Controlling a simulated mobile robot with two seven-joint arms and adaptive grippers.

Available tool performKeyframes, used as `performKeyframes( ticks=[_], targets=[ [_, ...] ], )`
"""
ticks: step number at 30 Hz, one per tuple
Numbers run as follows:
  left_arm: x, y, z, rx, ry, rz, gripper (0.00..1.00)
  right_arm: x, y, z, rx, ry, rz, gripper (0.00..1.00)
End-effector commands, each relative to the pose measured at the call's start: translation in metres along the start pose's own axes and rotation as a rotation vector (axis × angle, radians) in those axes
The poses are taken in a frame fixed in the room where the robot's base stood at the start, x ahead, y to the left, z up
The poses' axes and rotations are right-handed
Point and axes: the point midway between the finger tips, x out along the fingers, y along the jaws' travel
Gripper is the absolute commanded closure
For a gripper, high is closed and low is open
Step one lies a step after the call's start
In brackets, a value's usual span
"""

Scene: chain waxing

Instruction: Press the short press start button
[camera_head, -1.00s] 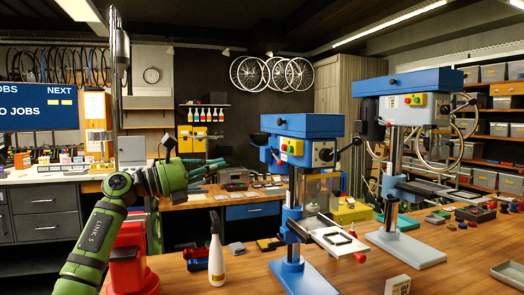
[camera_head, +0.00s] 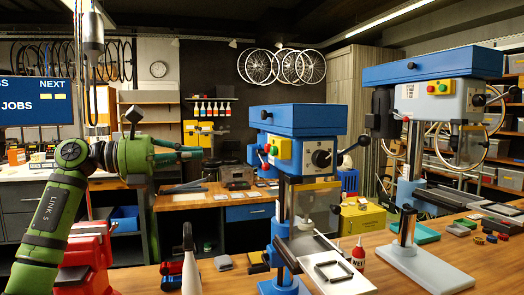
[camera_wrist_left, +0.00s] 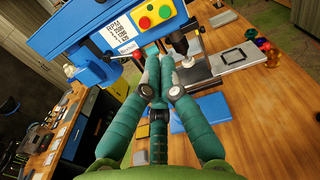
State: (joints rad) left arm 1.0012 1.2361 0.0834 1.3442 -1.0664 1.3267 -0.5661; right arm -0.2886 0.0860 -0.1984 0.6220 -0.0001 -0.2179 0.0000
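The shorter blue drill press (camera_head: 303,120) stands on the wooden bench in the middle of the head view. Its yellow start panel (camera_head: 278,147) faces me. In the left wrist view the panel (camera_wrist_left: 152,14) shows a green button (camera_wrist_left: 145,22) and a red button (camera_wrist_left: 164,11), both uncovered. My left gripper (camera_head: 201,152) is left of the press head with a visible gap to the panel. Its teal fingers point toward the press and their tips (camera_wrist_left: 158,58) are drawn together below the panel in the wrist view, empty. My right gripper is out of view.
A taller blue and grey drill press (camera_head: 432,90) stands to the right.

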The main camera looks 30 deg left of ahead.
Motion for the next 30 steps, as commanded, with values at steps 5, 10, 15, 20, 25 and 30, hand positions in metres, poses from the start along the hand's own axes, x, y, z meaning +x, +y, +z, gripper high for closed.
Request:
performKeyframes(
  ticks=[5, 10, 15, 20, 25, 30],
  targets=[
    [0.001, 0.000, 0.000, 0.000, 0.000, 0.000, 1.00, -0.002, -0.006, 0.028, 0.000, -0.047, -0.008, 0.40],
    [0.014, 0.000, 0.001, -0.003, 0.001, -0.004, 1.00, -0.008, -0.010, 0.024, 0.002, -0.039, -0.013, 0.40],
    [0.046, -0.001, 0.004, -0.002, 0.000, -0.006, 1.00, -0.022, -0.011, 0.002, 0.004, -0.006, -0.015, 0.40],
    [0.081, -0.001, 0.005, -0.002, -0.001, -0.007, 1.00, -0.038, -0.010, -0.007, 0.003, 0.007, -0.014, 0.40],
    [0.113, -0.001, 0.005, -0.002, -0.001, -0.004, 1.00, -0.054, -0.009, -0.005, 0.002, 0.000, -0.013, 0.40],
    [0.133, 0.000, 0.003, -0.003, 0.000, -0.002, 1.00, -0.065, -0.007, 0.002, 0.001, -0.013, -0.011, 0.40]
  ],
)
